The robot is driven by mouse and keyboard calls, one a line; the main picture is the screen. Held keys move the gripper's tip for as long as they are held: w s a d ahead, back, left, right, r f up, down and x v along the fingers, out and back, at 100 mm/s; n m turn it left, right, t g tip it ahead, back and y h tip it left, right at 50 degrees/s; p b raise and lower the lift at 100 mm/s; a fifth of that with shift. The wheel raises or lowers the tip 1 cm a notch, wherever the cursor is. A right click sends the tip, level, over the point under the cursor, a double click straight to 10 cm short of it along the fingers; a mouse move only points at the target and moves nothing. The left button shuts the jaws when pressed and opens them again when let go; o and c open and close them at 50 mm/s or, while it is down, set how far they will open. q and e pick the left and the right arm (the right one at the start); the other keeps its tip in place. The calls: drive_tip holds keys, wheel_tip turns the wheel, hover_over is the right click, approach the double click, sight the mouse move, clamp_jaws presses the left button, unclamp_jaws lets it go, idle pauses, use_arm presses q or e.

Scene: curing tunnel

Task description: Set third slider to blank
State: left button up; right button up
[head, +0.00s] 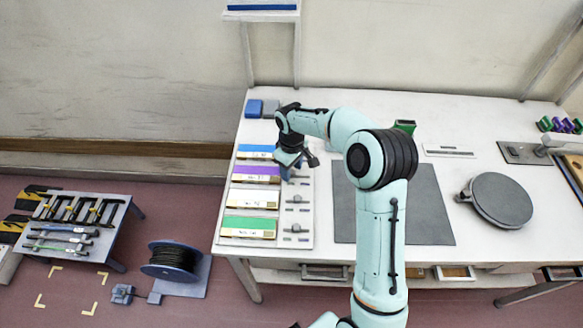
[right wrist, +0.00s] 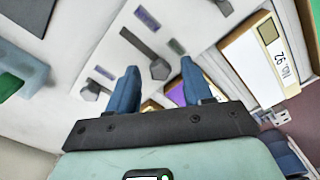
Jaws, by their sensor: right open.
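The slider panel (head: 308,242) lies on the left of the white table, with blue, purple, white and green label cards in rows. Beside the white card (head: 251,199), third from the top, is a grey slider (head: 297,200) in a short slot. My right gripper (head: 297,166) is over the purple card's row and hides part of that slider. In the right wrist view its blue fingers (right wrist: 157,88) are apart and empty, with grey knobs in front, one (right wrist: 160,69) just beyond the gap. I cannot tell which row that knob belongs to. My left gripper is out of view.
A dark mat (head: 425,205) lies right of the panel, and a round turntable (head: 500,198) farther right. Blue blocks (head: 262,108) sit behind the panel. A tool bench (head: 75,225) and a cable spool (head: 174,258) stand on the floor at left.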

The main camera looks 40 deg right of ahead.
clamp_jaws()
drive_tip(key=shift+s+d, duration=0.8)
drive_tip(key=shift+d, duration=0.1)
unclamp_jaws()
drive_tip(key=shift+w, duration=0.1)
drive_tip(key=shift+r, duration=0.15)
